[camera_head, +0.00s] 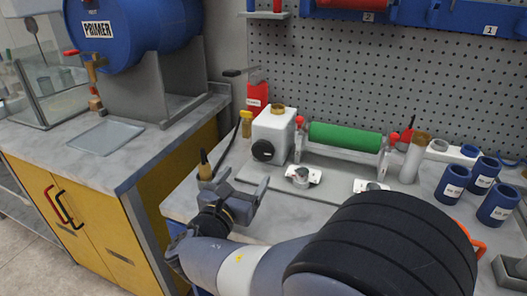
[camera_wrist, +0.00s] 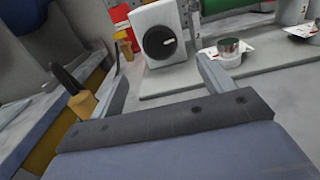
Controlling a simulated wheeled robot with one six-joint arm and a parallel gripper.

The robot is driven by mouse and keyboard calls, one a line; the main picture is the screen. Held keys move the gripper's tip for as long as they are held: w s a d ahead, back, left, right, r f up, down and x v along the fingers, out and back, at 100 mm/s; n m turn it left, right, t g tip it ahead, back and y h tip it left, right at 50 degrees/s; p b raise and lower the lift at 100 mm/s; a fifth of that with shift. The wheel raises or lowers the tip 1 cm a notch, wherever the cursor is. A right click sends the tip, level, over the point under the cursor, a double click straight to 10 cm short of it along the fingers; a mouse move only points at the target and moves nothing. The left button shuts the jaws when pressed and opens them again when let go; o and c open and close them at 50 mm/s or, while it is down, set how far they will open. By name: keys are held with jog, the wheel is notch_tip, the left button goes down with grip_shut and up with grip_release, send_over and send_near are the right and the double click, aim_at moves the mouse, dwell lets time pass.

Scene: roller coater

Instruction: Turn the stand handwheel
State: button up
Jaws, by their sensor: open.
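The black round handwheel (camera_head: 262,150) sits on the front face of a white box (camera_head: 277,124) beside the green roller (camera_head: 345,138). In the wrist view the handwheel (camera_wrist: 160,42) shows a lighter bar or pointer across its face, on the white box (camera_wrist: 151,20). My gripper (camera_head: 243,182) is open and empty, in front of and a little left of the handwheel. In the wrist view my gripper (camera_wrist: 165,85) has its two fingers spread, with the handwheel ahead of the gap between them, apart from both.
A tan-and-black handled tool (camera_wrist: 82,102) stands close beside the left finger. A red container (camera_head: 257,98) stands behind the white box. Small metal pots on white cards (camera_head: 300,177) lie right of the gripper. Blue cups (camera_head: 452,184) stand at the right.

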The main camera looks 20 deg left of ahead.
aim_at(261, 156)
jog(key=w, duration=0.9)
jog(key=shift+w+d, duration=0.35)
jog(key=c, duration=1)
jog(key=shift+f+m+b, duration=0.15)
jog(key=shift+m+b, duration=0.25)
jog(key=shift+b, duration=0.25)
